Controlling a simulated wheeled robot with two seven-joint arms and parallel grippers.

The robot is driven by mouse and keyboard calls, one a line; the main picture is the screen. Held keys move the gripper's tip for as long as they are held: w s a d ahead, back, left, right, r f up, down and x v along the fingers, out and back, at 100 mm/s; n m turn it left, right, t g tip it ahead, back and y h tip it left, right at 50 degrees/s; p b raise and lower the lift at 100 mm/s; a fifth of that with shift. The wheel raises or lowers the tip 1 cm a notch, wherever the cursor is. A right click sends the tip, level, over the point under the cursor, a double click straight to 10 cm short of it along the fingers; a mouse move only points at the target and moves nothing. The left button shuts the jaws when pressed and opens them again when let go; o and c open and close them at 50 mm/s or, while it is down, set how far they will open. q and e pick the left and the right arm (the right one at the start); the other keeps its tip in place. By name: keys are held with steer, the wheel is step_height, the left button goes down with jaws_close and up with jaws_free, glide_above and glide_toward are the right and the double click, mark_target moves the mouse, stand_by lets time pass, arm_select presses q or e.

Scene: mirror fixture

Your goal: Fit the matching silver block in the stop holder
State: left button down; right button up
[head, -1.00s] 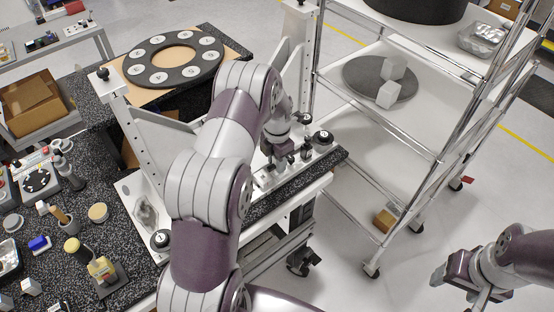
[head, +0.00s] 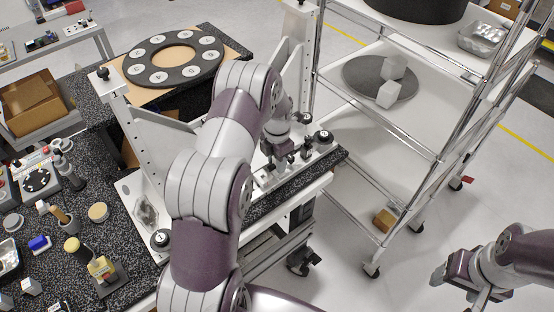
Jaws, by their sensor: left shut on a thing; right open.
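My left gripper (head: 279,158) is low over the metal fixture strip (head: 322,150) on the dark speckled bench edge. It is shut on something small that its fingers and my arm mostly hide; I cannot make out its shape. The stop holder is not clearly distinguishable among the small fittings on this strip. My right gripper (head: 456,287) is open and empty at the lower right, above the floor.
A dark ring with numbered discs (head: 136,68) lies on a wooden board behind. Upright frame posts (head: 300,60) stand near my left arm. The wire cart (head: 425,140) stands to the right. Tools and small parts crowd the bench at left.

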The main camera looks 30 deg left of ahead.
arm_select(q)
steer(key=shift+f, duration=0.4)
steer(key=shift+r, duration=0.2)
steer(key=shift+f, duration=0.25)
stand_by(1.6)
steer(key=shift+r, duration=0.25)
steer(key=shift+f, duration=0.25)
stand_by(1.6)
steer(key=shift+r, duration=0.25)
steer(key=shift+d+f+b, duration=0.1)
steer(key=shift+f+b, duration=0.4)
steer(key=shift+f, duration=0.3)
stand_by(1.4)
